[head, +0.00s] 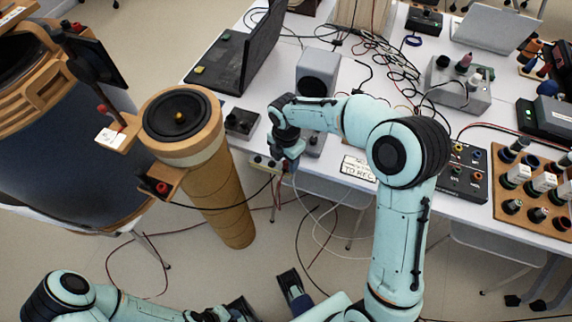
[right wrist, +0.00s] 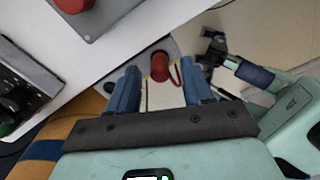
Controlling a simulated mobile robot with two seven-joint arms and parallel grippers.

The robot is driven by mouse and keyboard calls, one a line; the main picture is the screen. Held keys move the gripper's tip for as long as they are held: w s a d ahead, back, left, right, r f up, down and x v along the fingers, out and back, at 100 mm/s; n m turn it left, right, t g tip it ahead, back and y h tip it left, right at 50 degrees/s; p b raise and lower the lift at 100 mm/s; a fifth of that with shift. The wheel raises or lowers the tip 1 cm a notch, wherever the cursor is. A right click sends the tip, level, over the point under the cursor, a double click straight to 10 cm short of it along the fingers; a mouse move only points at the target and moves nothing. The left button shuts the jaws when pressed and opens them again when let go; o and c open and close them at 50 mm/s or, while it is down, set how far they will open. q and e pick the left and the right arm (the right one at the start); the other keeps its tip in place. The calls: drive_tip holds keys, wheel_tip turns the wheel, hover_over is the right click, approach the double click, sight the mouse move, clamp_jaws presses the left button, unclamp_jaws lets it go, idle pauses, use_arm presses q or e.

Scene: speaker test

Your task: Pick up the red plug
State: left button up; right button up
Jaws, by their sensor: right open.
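The red plug (right wrist: 160,66) shows in the right wrist view, upright at the edge of a grey block, with a red cable looping beside it. My right gripper (right wrist: 162,92) is open, its two blue fingers on either side of the plug's line. The plug seems just beyond the fingertips; I cannot tell whether they touch it. In the head view my right gripper (head: 286,166) points down at the table's front edge and hides the plug. My left gripper (head: 266,298) is low in the head view, its dark fingers apart and empty.
A grey speaker box (head: 317,70), a laptop (head: 240,55) and tangled cables lie on the white table (head: 345,150). A tan column with a speaker cone (head: 180,116) stands left of my right gripper. Cables hang below the table edge.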

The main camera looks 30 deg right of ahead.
sight(286, 161)
drive_tip(key=shift+f, duration=0.9)
clamp_jaws()
wheel_tip(286, 161, up, 20)
drive_tip(key=p, duration=0.3)
drive_tip(key=shift+f, duration=0.2)
